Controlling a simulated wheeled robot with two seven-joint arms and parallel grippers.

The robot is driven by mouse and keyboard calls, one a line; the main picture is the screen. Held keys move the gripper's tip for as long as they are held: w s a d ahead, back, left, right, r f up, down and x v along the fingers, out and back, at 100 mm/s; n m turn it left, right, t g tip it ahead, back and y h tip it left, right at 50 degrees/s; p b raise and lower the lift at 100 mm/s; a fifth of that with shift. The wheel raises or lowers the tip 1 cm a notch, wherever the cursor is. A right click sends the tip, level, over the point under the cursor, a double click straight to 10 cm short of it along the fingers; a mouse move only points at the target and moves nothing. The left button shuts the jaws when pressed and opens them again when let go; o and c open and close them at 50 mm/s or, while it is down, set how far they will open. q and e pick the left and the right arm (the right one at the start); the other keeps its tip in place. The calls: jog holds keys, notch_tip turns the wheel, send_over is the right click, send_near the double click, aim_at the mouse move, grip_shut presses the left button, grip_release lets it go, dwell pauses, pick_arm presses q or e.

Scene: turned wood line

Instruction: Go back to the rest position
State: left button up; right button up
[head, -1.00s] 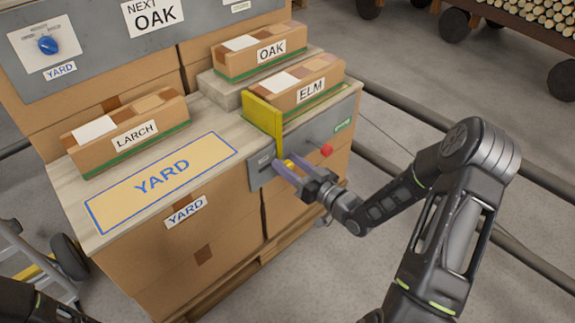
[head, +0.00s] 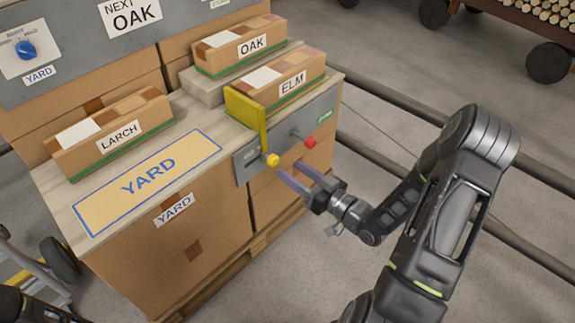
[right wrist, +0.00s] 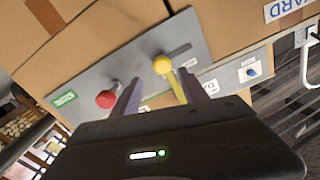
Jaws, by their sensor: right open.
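My right gripper (head: 302,176) is open and empty in front of the counter's right side, below a yellow knob (head: 271,160) and a red knob (head: 310,142). In the right wrist view its two fingers (right wrist: 158,97) point toward the grey panel, with the red knob (right wrist: 105,99) at left and the yellow knob (right wrist: 162,66) above and between them. The fingers look clear of both knobs. At the lower left edge of the head view a dark part of my own body shows; my left gripper cannot be seen.
Boxes marked LARCH (head: 112,134), OAK (head: 240,46) and ELM (head: 280,84) sit on the counter. A yellow plate (head: 247,116) stands upright at the ELM box's left end. The YARD mat (head: 200,150) is empty. Dark rails (head: 385,158) run behind my right arm.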

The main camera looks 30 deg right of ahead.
dwell(0.5)
jog(key=s+d+f+m+g+h, duration=0.1)
jog(key=d+f+m+g+h, duration=0.25)
jog(key=f, duration=0.65)
jog(key=s+a+f+m+g, duration=0.2)
jog(key=s+a+f+g, duration=0.3)
jog(key=a+f, duration=0.3)
jog(key=s+a+f+n+g+y, duration=0.1)
jog(key=s+a+f+g, duration=0.25)
jog(key=s+a, duration=0.45)
jog(key=s+a+f+n+g+y, duration=0.1)
jog(key=s+a+f+g, duration=0.25)
jog(key=s+a, duration=0.45)
pick_arm(q)
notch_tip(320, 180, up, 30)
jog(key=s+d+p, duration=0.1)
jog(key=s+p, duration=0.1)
jog(key=p, duration=2.8)
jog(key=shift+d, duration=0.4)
pick_arm(e)
jog(key=a+r, duration=0.2)
jog(key=r, duration=1.3)
jog(key=a+r+n, duration=0.1)
jog(key=a+r, duration=0.2)
jog(key=r, duration=1.2)
jog(key=shift+w+a+r+g, duration=0.15)
jog(key=shift+w+r+g, duration=0.1)
jog(key=shift+r+g, duration=0.15)
